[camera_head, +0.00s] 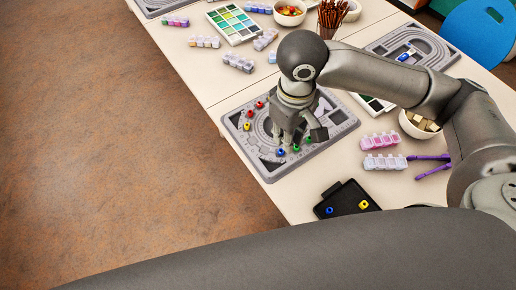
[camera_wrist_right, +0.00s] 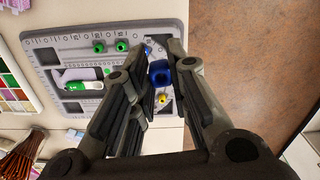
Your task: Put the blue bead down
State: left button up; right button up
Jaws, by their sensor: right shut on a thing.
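My right gripper (camera_head: 284,143) reaches down over the grey bead board (camera_head: 326,133) in the head view. In the right wrist view its fingers (camera_wrist_right: 160,75) are shut on a blue bead (camera_wrist_right: 160,72); that bead is hard to make out in the head view. Another blue bead (camera_head: 280,152) lies on the board's near side, in line with two green beads (camera_head: 296,148). The green beads also show in the right wrist view (camera_wrist_right: 122,46). Whether the held bead touches the board cannot be told. My left gripper is not in view.
Red beads (camera_head: 260,104) and a yellow bead (camera_head: 247,126) lie on the board's left side. A black tray (camera_head: 345,192) holds a blue and a yellow bead. Pink bead boxes (camera_head: 380,141), a bowl (camera_head: 419,125) and purple pliers (camera_head: 432,165) lie to the right.

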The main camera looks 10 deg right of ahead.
jog(key=s+a+f+n, duration=0.3)
jog(key=a+f+n, duration=0.2)
jog(key=a+n, duration=0.5)
jog(key=n, duration=0.2)
send_over(266, 150)
jog(key=s, duration=0.1)
jog(key=f, duration=0.8)
jog(key=shift+a+f, duration=0.25)
jog(key=shift+a, duration=0.1)
jog(key=shift+w+d+f+p, duration=0.15)
jog(key=shift+w+d+f, duration=0.1)
jog(key=shift+f, duration=0.25)
jog(key=shift+w+d+f+p, duration=0.15)
jog(key=shift+w+f, duration=0.1)
jog(key=shift+f, duration=1.55)
jog(key=shift+f, duration=0.1)
jog(key=shift+a+f, duration=0.1)
jog(key=shift+f, duration=0.05)
jog(key=o, duration=0.6)
jog(key=shift+o, duration=0.2)
